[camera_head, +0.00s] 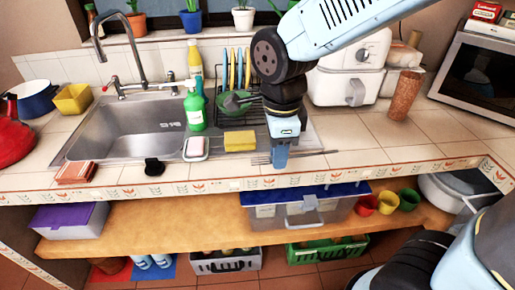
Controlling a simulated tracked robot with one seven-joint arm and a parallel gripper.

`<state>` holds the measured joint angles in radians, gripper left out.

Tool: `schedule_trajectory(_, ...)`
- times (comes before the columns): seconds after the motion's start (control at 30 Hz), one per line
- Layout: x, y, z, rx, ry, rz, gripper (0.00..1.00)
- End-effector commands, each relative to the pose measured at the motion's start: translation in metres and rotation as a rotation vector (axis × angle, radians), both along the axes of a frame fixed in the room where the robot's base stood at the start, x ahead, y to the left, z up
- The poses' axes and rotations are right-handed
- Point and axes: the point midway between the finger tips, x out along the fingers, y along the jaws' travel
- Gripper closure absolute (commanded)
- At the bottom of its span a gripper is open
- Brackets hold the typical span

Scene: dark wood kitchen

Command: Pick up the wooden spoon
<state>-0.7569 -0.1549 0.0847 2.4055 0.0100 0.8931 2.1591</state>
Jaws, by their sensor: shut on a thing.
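My gripper (280,160) points down at the front edge of the counter, right of the yellow sponge. It is shut on a thin, long utensil (315,154) that runs left to right through its fingertips. The utensil looks grey-brown, and its ends show on both sides of the fingers. It is too small to tell for sure whether it is the wooden spoon, or whether it touches the counter. The fingers hide its middle. No other wooden spoon can be made out.
A yellow sponge (240,141), a soap dish (196,148) and a green bottle (195,107) stand left of my gripper. Behind it is a dish rack (254,113) with a green pan (236,101). The sink (128,132) is further left.

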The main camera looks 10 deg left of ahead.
Motion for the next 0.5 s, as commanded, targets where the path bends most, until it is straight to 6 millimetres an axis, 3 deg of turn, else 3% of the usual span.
schedule_trajectory(0.27, 0.005, 0.0, -0.002, 0.0, 0.001, -0.01, 1.0)
schedule_trajectory(0.5, 0.029, 0.02, -0.016, -0.001, 0.002, -0.01, 1.0)
